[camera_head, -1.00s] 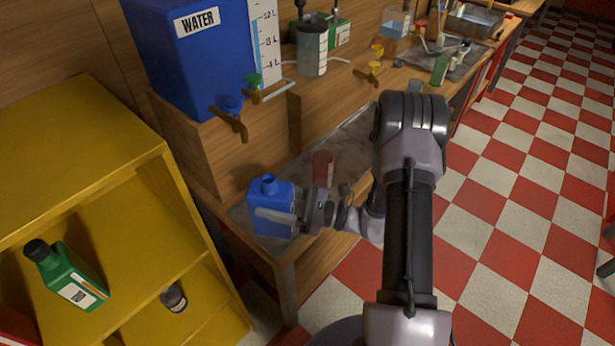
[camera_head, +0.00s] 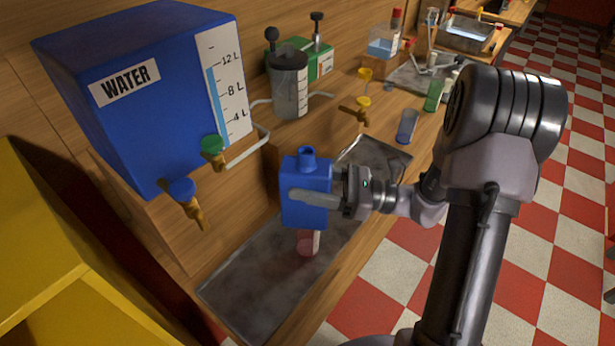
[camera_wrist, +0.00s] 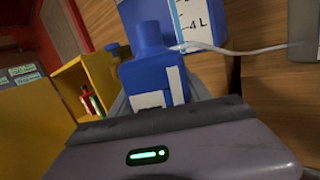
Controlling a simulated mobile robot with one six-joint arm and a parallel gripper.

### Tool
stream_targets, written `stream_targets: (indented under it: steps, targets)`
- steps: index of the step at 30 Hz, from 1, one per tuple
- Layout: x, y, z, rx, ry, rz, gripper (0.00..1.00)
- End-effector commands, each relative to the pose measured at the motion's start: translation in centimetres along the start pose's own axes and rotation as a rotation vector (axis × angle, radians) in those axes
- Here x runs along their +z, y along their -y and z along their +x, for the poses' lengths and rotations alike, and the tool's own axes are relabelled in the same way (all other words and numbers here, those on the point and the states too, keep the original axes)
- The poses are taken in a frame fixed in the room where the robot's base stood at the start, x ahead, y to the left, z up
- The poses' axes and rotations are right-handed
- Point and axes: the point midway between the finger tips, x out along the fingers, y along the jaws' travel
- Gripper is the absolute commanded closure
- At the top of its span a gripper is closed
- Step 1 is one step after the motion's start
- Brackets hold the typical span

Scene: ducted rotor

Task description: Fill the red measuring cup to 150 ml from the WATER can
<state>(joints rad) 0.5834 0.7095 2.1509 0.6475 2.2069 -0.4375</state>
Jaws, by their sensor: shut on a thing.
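My gripper (camera_head: 322,199) is shut on a small blue can (camera_head: 304,176) with a short round neck. A grey finger lies across the can's front. The can is upright, and part of a white label shows on the can in the wrist view (camera_wrist: 158,78). The red measuring cup (camera_head: 307,243) stands on the grey tray (camera_head: 262,282), just below the can in the head view. The can hides the cup's upper part, so its marks and level cannot be read. A large blue tank (camera_head: 150,95) marked WATER stands at the left, with a level scale.
A blue-handled tap (camera_head: 186,200) and a green-handled tap (camera_head: 212,152) stick out from the tank. A grey-lidded jar (camera_head: 289,85), a yellow-handled tap (camera_head: 361,106) and a blue cup (camera_head: 406,127) are farther along. A yellow shelf (camera_head: 40,250) is at left. The tray's near end is clear.

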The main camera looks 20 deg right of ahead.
Motion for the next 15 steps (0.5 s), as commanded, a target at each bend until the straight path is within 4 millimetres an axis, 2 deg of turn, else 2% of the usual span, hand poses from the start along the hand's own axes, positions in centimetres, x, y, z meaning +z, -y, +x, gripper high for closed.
stream_targets:
  steps: [15]
  targets:
    - [-3.1, -1.1, -0.5, -0.030, 0.001, 0.185, 1.00]
